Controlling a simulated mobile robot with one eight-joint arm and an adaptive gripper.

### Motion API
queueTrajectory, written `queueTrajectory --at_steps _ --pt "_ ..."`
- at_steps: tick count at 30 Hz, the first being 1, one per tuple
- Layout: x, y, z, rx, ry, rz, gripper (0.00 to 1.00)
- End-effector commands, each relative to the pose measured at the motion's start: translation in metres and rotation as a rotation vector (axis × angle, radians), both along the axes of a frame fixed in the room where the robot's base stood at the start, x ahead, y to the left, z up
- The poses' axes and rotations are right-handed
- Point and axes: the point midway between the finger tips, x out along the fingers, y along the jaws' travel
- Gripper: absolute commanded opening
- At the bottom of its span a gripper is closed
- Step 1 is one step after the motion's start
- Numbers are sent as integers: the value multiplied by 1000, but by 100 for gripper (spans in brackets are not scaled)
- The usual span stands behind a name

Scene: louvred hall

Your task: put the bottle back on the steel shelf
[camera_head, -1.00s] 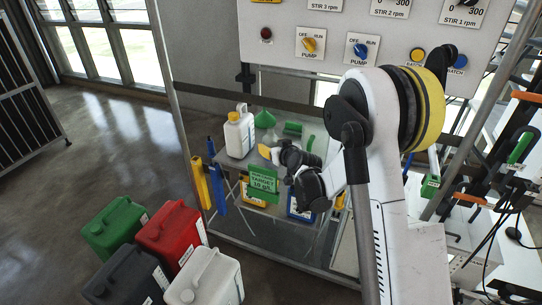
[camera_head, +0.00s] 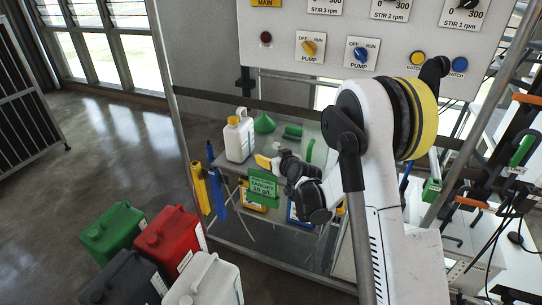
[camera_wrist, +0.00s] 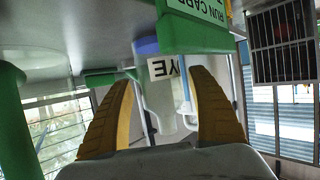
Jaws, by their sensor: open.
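A white bottle with a yellow cap (camera_head: 239,140) stands upright at the left end of the steel shelf (camera_head: 231,169). My gripper (camera_head: 265,162) is open, at shelf height just right of this bottle. The gripper also shows in the wrist view (camera_wrist: 162,105), its yellow fingers apart with nothing clamped. Between and beyond them is a pale container (camera_wrist: 157,98) with a blue part and a label reading "YE". I cannot tell whether it is the same bottle. My wrist hides part of the shelf in the head view.
A green funnel (camera_head: 264,124) and a green-capped item (camera_head: 293,132) are behind my gripper. A green target card (camera_head: 263,186) hangs at the shelf's front. Jerrycans, including a red one (camera_head: 170,237), stand on the floor at lower left. A control panel (camera_head: 350,28) is above.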

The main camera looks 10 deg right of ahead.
Motion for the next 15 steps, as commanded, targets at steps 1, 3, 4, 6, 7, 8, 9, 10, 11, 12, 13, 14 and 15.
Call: queueTrajectory --at_steps 1,3,4,6,7,8,9,10,11,12,13,14,15 --pt "-8 -2 5 1 0 -1 69" --pt "-20 -3 11 1 0 -2 69" --pt "-26 -4 14 1 0 -1 69" --pt "-42 -7 21 0 0 -2 69" --pt "-48 -8 24 1 0 -3 69" --pt "-55 -9 27 1 -1 -3 69" --pt "-63 -11 30 0 0 -2 69" --pt "-69 -12 32 0 0 -2 69" --pt "-74 -12 34 1 0 -1 69" --pt "-81 -13 37 1 0 -1 69" --pt "-85 -14 38 1 0 -1 69" --pt "-89 -15 40 1 0 -1 69" --pt "-94 -15 41 0 1 -1 69"
